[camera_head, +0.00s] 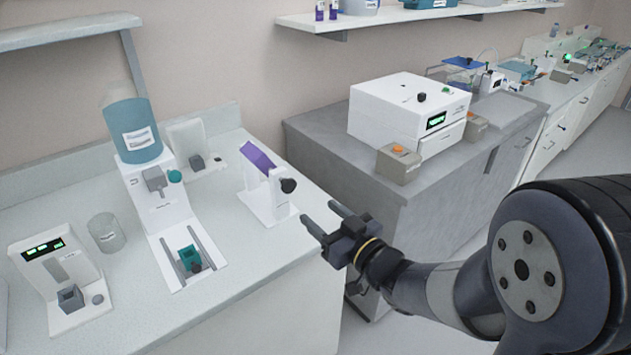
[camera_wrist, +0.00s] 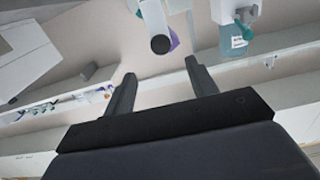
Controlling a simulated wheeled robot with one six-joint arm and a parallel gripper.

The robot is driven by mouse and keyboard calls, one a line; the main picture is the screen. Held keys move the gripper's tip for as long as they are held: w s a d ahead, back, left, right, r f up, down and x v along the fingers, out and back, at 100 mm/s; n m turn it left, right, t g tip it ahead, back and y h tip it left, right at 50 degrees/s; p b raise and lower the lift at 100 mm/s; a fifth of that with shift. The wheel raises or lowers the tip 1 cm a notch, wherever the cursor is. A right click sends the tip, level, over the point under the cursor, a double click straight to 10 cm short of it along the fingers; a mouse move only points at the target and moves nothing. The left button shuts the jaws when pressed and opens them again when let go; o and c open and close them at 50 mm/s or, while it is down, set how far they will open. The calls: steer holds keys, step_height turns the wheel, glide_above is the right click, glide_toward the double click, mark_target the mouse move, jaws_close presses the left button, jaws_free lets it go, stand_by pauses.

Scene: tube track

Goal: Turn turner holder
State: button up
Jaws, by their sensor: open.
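The turner holder (camera_head: 268,207) is a white stand on the left bench near its right end. It carries a tilted purple piece (camera_head: 257,157) and a round black knob (camera_head: 288,186) on the side facing my arm. My gripper (camera_head: 320,215) is open and empty, to the right of and a little in front of the stand, apart from it. In the wrist view the knob (camera_wrist: 160,44) shows beyond and roughly between my fingertips (camera_wrist: 160,70). The white stand (camera_wrist: 153,16) and a bit of purple (camera_wrist: 174,40) show behind it.
Left of the holder stands a white dispenser with a blue bottle (camera_head: 133,131) and a teal block (camera_head: 189,257). A clear beaker (camera_head: 106,232) and a small device with a green display (camera_head: 60,280) are farther left. A grey bench with a white box (camera_head: 408,115) stands at right.

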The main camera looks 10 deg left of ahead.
mark_target(290, 188)
steer(key=p+x, duration=0.1)
steer(key=x, duration=0.9)
steer(key=shift+w+a+p, duration=0.1)
steer(key=shift+w+p, duration=0.05)
steer(key=shift+p, duration=0.25)
steer(key=c, duration=1)
